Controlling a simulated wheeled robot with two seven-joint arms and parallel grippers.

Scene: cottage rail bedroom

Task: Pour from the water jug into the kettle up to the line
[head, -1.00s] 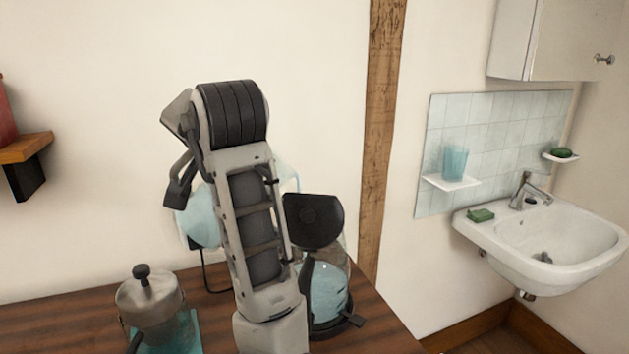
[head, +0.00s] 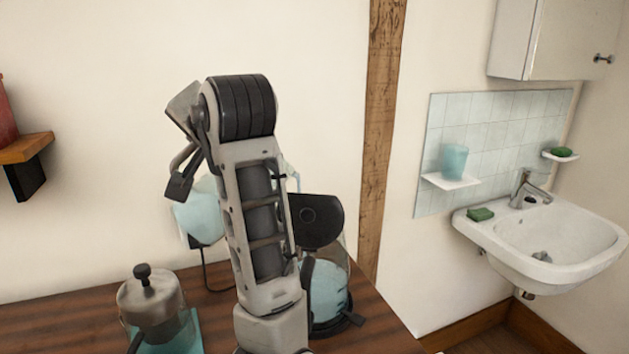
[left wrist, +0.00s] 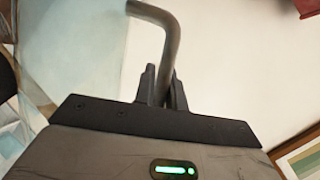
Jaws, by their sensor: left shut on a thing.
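The clear water jug (head: 200,212) holds pale blue water and is tilted above the table, partly hidden behind my left arm. Its bent grey handle (left wrist: 168,38) is between the fingers of my left gripper (left wrist: 163,88) in the left wrist view, and the gripper is shut on it. The glass kettle (head: 328,288) stands on the table to the right of my arm, with its black lid (head: 316,220) raised. Pale blue water is in the kettle. The arm hides the jug's spout side and the kettle's left side. The fill line cannot be made out. My right gripper is not in view.
A grey metal pot (head: 152,308) with a black knob stands on a teal mat (head: 190,338) at the left of the wooden table (head: 60,325). A small shelf (head: 25,148) is on the left wall. A sink (head: 550,240) is at the right.

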